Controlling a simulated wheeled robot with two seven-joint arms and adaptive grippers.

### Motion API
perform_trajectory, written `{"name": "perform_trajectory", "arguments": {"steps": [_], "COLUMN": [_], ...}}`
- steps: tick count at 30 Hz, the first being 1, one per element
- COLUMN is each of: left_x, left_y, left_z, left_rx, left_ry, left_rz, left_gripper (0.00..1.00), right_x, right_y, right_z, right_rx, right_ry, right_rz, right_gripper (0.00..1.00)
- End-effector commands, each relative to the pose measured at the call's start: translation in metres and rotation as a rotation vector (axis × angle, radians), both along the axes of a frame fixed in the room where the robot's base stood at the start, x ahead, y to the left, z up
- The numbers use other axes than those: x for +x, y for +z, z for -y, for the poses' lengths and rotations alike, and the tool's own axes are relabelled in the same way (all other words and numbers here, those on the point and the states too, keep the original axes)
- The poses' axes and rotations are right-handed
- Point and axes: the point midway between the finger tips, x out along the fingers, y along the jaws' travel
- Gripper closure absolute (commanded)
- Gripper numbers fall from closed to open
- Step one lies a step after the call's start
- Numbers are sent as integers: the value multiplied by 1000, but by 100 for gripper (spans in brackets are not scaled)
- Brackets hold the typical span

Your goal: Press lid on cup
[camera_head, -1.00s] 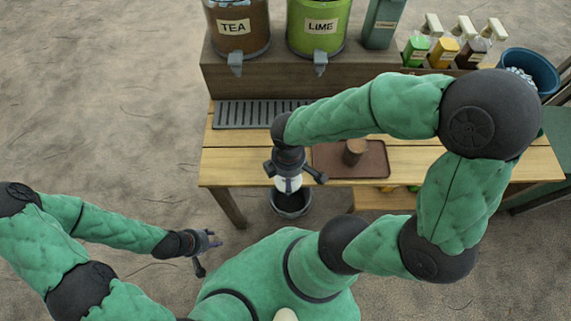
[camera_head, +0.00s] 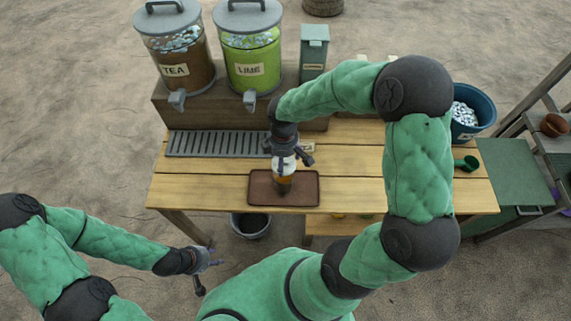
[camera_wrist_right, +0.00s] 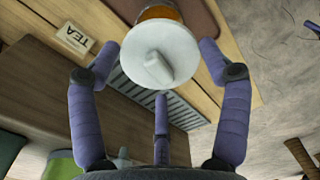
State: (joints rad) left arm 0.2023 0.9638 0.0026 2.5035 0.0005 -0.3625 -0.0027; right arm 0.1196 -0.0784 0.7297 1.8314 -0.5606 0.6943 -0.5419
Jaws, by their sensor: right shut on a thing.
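A white lid (camera_wrist_right: 180,48) with a raised knob is in my right gripper (camera_wrist_right: 158,72), whose fingers stand around it. In the head view, my right gripper (camera_head: 284,150) is directly above the brown cup (camera_head: 284,187) on the tray. The cup's amber upper part (camera_wrist_right: 160,13) shows just past the lid's edge in the right wrist view. The gripper and lid hide the cup's rim, and I cannot tell whether lid and cup touch. My left gripper (camera_head: 213,258) is open and empty, low at the left, away from the table.
The dark red tray (camera_head: 262,199) lies at the table's front edge. Tea (camera_head: 180,60) and lime (camera_head: 250,55) dispensers stand at the back left behind a drip grate (camera_head: 215,144). A blue bucket (camera_head: 478,110) stands at the right, and a pail (camera_head: 250,226) is below the table.

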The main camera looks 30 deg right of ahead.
Motion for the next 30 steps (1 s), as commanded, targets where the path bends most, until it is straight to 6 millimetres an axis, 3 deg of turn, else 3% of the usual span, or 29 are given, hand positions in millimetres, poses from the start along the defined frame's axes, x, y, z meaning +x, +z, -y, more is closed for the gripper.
{"name": "perform_trajectory", "arguments": {"steps": [30], "left_x": [0], "left_y": [-51], "left_z": [0], "left_rx": [0], "left_ry": [0], "left_rz": [0], "left_gripper": [60], "right_x": [0], "right_y": [-64], "right_z": [0], "right_rx": [0], "right_ry": [-1], "right_rz": [-1], "right_gripper": [33]}}
